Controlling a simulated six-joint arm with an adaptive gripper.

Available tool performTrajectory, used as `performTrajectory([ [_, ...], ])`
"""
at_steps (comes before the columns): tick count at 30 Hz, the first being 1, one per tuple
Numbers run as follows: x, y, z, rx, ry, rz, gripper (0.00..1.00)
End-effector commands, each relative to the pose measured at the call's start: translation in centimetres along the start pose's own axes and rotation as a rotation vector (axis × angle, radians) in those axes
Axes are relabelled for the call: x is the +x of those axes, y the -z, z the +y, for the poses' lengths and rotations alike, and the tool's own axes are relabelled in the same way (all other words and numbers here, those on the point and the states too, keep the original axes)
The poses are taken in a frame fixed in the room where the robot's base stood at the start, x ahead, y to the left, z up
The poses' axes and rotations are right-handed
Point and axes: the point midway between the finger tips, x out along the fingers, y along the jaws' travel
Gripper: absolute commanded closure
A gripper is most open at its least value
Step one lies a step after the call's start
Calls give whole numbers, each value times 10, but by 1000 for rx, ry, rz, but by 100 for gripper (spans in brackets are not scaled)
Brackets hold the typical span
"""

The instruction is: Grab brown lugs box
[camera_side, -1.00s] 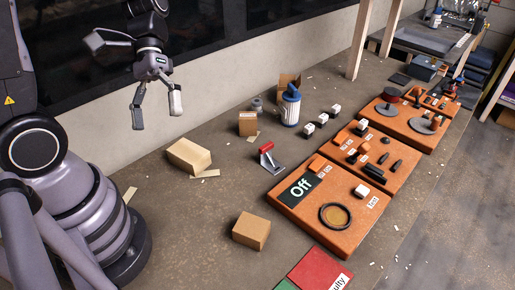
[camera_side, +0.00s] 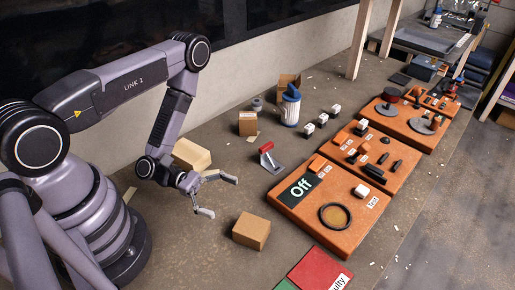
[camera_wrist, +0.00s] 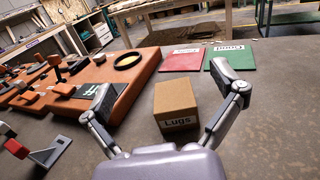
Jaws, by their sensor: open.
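The brown lugs box (camera_side: 251,231) stands on the bench in the side view, left of the orange boards. In the wrist view the box (camera_wrist: 175,100) shows a white label reading "Lugs" on its near face. My gripper (camera_side: 222,196) is open and empty, a little behind and left of the box in the side view. In the wrist view my gripper (camera_wrist: 170,88) has one finger on each side of the box, with gaps between. The box's far side is hidden.
Orange boards with parts (camera_side: 330,210) lie to the right. A red mat (camera_wrist: 183,60) and a green mat (camera_wrist: 232,58) lie beyond the box. A red clamp (camera_side: 268,158) stands behind, and another brown box (camera_side: 192,154) lies near my arm. Bench around the lugs box is bare.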

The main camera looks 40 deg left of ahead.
Motion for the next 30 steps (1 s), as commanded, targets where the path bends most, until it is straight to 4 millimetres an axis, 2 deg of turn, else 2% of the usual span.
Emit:
performTrajectory([
  [10, 0, 74, -1, -1, 2, 0, 6],
  [13, 12, 72, -1, 0, 9, 0, 6],
  [20, 24, 71, -1, 1, 7, 0, 6],
  [30, 68, 71, -1, 3, 8, 0, 6],
])
